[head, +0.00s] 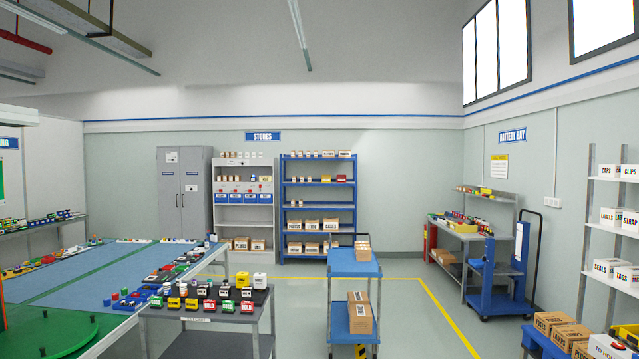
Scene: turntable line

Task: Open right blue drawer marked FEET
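A white shelf unit (243,212) stands against the back wall under the STORES sign. A row of small blue drawers (243,198) with white labels crosses its middle. The rightmost blue drawer (265,198) is at the right end of that row. The row looks shut at this distance. The drawer labels are too small to read, so I cannot tell which one says FEET. My gripper is not in view.
A blue trolley (354,268) with boxes and a grey bench (207,312) with several small blocks stand between me and the shelf unit. A grey cabinet (184,190) and blue rack (319,207) flank it. Open floor (400,310) lies to the right.

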